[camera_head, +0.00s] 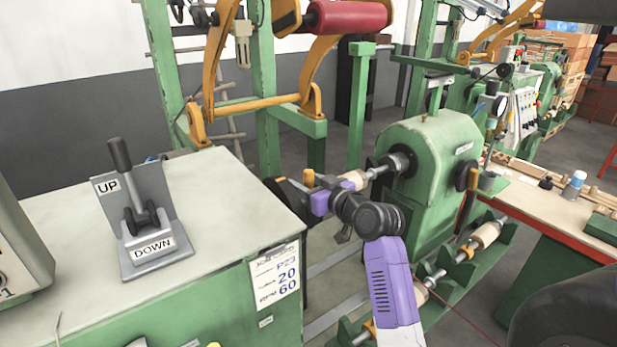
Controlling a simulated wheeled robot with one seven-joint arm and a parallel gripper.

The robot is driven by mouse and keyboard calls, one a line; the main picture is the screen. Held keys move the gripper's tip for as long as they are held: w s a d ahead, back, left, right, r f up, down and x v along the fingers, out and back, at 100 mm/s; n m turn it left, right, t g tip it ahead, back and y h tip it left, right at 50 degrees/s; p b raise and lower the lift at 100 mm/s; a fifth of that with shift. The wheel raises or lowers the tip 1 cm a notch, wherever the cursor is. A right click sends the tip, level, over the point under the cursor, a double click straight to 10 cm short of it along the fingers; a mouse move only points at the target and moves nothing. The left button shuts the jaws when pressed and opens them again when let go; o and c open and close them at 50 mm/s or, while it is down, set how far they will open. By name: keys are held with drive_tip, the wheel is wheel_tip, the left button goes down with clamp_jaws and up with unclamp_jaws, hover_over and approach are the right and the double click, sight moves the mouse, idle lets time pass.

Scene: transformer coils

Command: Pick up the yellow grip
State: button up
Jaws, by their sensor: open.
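A small yellow upright piece (308,178), which looks like the yellow grip, shows just beyond the right edge of the left green cabinet. My gripper (312,196), purple and dark grey, is at the end of my arm right beside and in front of it in the picture. The gripper is open. My wrist and the gripper body hide part of this spot, so I cannot tell whether the yellow piece is between the fingers or touching them.
A green cabinet (140,310) with an UP/DOWN lever (127,185) stands at left. A green headstock machine (436,165) with a spindle (394,165) stands right of my gripper. Yellow arms (213,65) and a red roller (350,16) are above. A workbench (535,200) is at right.

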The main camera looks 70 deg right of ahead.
drive_tip(key=shift+x, duration=0.9)
clamp_jaws()
drive_tip(key=shift+r, duration=0.1)
wheel_tip(320, 180, up, 20)
drive_tip(key=shift+b, duration=0.45)
